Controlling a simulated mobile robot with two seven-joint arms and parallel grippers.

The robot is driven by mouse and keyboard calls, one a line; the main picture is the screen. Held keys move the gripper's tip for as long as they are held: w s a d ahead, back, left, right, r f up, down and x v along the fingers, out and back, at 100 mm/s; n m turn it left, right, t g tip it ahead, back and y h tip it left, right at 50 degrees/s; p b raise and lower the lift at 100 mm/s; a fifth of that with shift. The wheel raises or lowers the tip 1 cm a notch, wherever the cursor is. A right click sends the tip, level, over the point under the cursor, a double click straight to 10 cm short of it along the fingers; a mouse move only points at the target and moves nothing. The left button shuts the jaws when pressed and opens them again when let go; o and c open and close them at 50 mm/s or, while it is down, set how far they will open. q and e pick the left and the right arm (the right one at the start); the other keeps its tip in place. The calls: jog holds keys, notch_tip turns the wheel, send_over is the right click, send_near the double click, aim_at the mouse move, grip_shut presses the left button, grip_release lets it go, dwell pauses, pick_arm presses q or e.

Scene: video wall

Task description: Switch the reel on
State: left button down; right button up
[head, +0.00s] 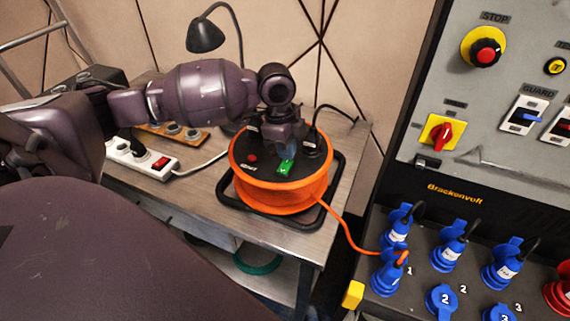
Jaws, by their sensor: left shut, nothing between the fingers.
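The orange cable reel (290,201) sits in a black frame on the metal table. Its dark top carries a green rocker switch (285,167) near the front and a small red button (251,158) at the left, beside a label. My left gripper (288,152) is over the reel's top, pointing down, with its shut fingers right behind the green switch. I cannot tell whether the fingertips touch the switch. The gripper hides part of the reel's top. My right gripper is out of view.
A white power strip (142,160) with a red switch lies left of the reel. A black lamp (206,37) stands behind my left arm. An orange cable (345,230) runs to the blue plugs on the control cabinet (466,190) at the right. The table's front right corner is clear.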

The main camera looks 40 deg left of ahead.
pick_arm(q)
jog(key=shift+f, duration=0.3)
